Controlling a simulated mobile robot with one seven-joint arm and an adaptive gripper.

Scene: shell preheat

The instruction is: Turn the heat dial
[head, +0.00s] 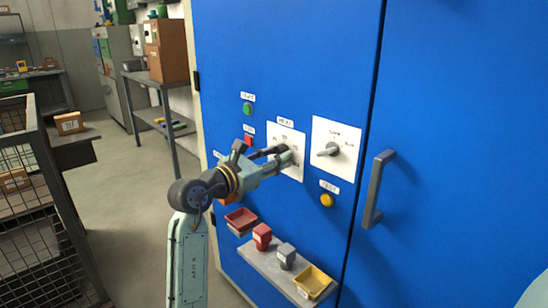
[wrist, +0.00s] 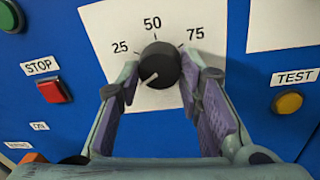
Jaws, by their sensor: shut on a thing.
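The heat dial (wrist: 158,65) is a round black knob on a white plate (wrist: 105,22) marked 25, 50 and 75. Its white pointer line points down and to the left, below the 25 mark. My gripper (wrist: 160,78) has one finger on each side of the knob and is shut on it. In the head view, my gripper (head: 283,154) reaches the white heat plate (head: 289,134) on the blue cabinet (head: 285,60), and the fingers hide most of the dial.
A second plate with a grey selector knob (head: 328,149) is to the right. A green button (head: 247,108), red stop button (wrist: 53,91) and yellow test button (wrist: 287,103) are nearby. A door handle (head: 376,190) sticks out at right. A shelf below holds small bins (head: 314,281).

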